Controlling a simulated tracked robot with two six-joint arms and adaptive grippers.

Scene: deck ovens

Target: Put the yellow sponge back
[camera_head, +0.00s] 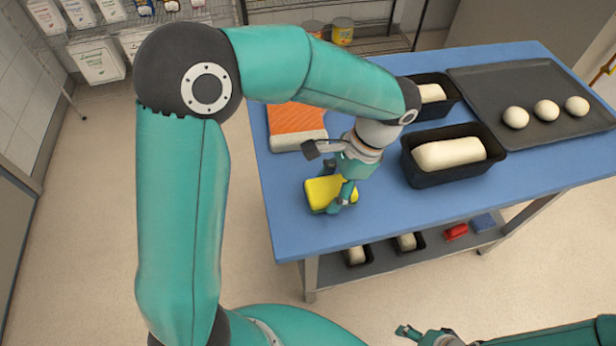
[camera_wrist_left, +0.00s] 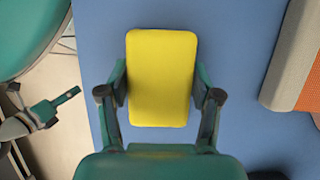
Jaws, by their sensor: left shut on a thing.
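The yellow sponge (camera_head: 323,191) is at the near left part of the blue table (camera_head: 300,228). My left gripper (camera_head: 341,198) is shut on the sponge, one finger on each side of it. The left wrist view shows the yellow sponge (camera_wrist_left: 161,78) between the two fingers of the left gripper (camera_wrist_left: 161,98), over the blue surface. I cannot tell whether the sponge touches the table. My right gripper (camera_head: 409,331) is low at the bottom edge, away from the table; its opening is too small to judge.
An orange and grey block (camera_head: 297,127) lies behind the sponge. Two black loaf pans, one nearer (camera_head: 455,177), hold dough. A dark tray (camera_head: 500,85) carries dough balls. On the lower shelf (camera_head: 385,258) are dough pans, a red item (camera_head: 456,231) and a blue item (camera_head: 483,222).

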